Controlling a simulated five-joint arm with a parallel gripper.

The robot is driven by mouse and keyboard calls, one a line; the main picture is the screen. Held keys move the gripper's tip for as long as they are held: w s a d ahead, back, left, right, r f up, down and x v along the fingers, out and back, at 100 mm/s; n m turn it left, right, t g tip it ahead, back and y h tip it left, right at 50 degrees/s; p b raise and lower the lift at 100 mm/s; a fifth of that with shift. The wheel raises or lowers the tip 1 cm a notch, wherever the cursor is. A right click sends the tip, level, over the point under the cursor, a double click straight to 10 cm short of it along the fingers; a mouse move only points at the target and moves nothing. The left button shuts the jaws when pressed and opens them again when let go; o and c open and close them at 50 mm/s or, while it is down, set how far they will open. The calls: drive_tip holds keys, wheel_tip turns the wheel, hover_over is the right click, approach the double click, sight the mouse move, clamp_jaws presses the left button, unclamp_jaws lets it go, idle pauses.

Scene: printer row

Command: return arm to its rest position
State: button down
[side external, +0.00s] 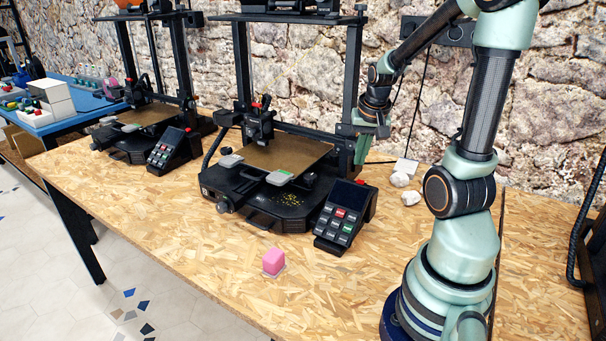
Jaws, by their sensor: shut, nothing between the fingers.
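My arm stands on the right of the wooden table (330,300) in the side external view. It is raised and bent over to the left at the top. My gripper (372,131) hangs at the end of it, pointing down beside the right post of the nearer printer (285,165). It is shut and empty, well above the tabletop.
A pink cube (273,261) sits near the table's front edge. A keypad with a screen (344,215) stands right of the nearer printer. White lumps (400,179) lie near the wall. A second printer (140,120) stands further left. The front right tabletop is clear.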

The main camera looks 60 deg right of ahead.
drive_tip(key=shift+r, duration=0.65)
drive_tip(key=w+a+r+n+t, duration=0.1)
drive_tip(key=a+n, duration=0.3)
drive_tip(key=a, duration=0.4)
drive_tip(key=a+r+n+t+y, duration=0.1)
drive_tip(key=a+r+n, duration=0.3)
drive_tip(key=a, duration=0.4)
drive_tip(key=w+a+r+n+t+y, duration=0.1)
drive_tip(key=a+r+n, duration=0.1)
drive_tip(key=a, duration=0.6)
drive_tip(key=shift+w+a+r+n, duration=0.3)
drive_tip(key=shift+a+r+n, duration=0.1)
drive_tip(key=shift+n, duration=0.5)
